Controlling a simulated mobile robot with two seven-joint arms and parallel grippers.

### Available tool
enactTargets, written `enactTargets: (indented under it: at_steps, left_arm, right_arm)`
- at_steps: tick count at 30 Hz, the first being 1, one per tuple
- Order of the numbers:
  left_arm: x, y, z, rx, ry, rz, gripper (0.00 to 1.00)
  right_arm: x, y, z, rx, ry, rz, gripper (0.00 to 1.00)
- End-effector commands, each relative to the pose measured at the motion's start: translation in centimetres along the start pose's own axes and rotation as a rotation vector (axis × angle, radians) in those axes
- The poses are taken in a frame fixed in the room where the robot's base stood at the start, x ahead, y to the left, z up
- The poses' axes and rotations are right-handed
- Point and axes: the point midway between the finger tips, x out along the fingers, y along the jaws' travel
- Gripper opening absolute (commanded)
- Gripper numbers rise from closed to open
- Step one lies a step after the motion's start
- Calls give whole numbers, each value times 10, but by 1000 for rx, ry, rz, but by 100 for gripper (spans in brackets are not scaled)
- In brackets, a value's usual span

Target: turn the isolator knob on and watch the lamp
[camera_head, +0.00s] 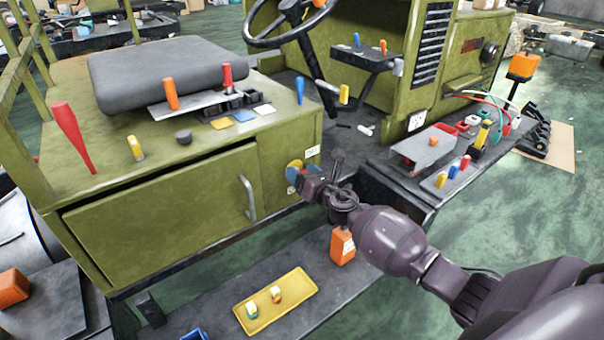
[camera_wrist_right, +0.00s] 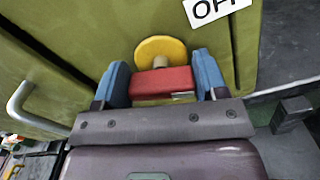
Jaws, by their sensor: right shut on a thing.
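The isolator knob is a red bar (camera_wrist_right: 162,82) in front of a yellow round plate (camera_wrist_right: 152,48) on the green front panel. My right gripper (camera_wrist_right: 163,73) has its blue fingers on both sides of the red bar and is shut on it. In the head view my right gripper (camera_head: 308,180) is at the panel's right end and hides most of the knob. A white label (camera_wrist_right: 214,8), partly cut off, reads "OF" beside the plate. An orange beacon (camera_head: 522,67) on a black stalk looks like the lamp; I cannot tell whether it is lit. My left gripper is not in view.
A drawer handle (camera_head: 248,198) sticks out left of the knob. Below are an orange block (camera_head: 342,246) and a yellow tray (camera_head: 248,318) on a dark step. A shelf (camera_head: 436,190) with coloured parts and cables lies right. Green floor is open at far right.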

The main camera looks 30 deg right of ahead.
Motion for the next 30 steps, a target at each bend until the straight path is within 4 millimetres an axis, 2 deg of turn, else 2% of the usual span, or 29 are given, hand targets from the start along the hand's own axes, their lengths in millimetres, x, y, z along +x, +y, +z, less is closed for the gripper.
enactTargets:
  at_steps: [30]
  left_arm:
    - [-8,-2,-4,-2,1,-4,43]
  right_arm:
    - [0,-6,-3,960,0,0,42]
